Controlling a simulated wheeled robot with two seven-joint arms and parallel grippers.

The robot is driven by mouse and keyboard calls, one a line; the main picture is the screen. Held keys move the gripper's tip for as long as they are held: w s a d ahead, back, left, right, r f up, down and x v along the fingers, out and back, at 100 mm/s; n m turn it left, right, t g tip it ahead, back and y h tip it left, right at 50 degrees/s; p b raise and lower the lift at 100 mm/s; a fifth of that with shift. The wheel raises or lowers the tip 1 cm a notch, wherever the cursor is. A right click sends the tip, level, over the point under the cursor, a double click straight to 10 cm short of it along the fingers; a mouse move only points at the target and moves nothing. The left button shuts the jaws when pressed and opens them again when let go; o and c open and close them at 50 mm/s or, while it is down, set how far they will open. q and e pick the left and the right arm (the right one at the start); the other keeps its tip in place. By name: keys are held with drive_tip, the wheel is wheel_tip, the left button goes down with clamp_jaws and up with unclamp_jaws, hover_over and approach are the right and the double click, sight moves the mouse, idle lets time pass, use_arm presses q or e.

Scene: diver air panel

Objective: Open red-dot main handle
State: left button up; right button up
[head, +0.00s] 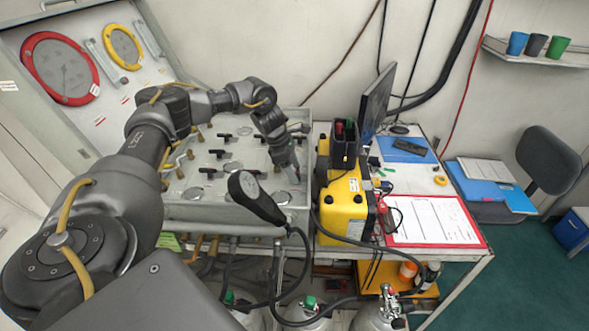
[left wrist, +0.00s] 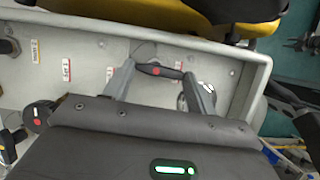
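The red-dot handle (left wrist: 160,71) is a dark bar with a red dot at its middle, on the light grey panel (left wrist: 85,46) in the left wrist view. It lies crosswise between the tips of my left gripper (left wrist: 160,77). The two fingers stand wide apart, one near each end of the bar; whether they touch it I cannot tell. In the head view my left gripper (head: 288,160) points down over the right side of the air panel (head: 228,212), and the red dot cannot be made out there.
Several other black handles (head: 216,153) stand on the panel. A gauge on a black body (head: 255,197) rises at its front edge. A yellow case (head: 343,210) stands close on the right. Another dark knob (left wrist: 38,115) lies left of the fingers.

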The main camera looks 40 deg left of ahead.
use_arm(q)
drive_tip(key=o, duration=0.4)
drive_tip(key=shift+w+r, duration=0.1)
drive_tip(key=shift+o, duration=0.2)
drive_tip(key=shift+a+r+b, duration=0.2)
drive_tip(key=shift+r+b, duration=0.15)
drive_tip(key=shift+r, duration=0.1)
drive_tip(key=b+v, duration=0.2)
drive_tip(key=v, duration=0.8)
drive_tip(key=shift+f, duration=0.15)
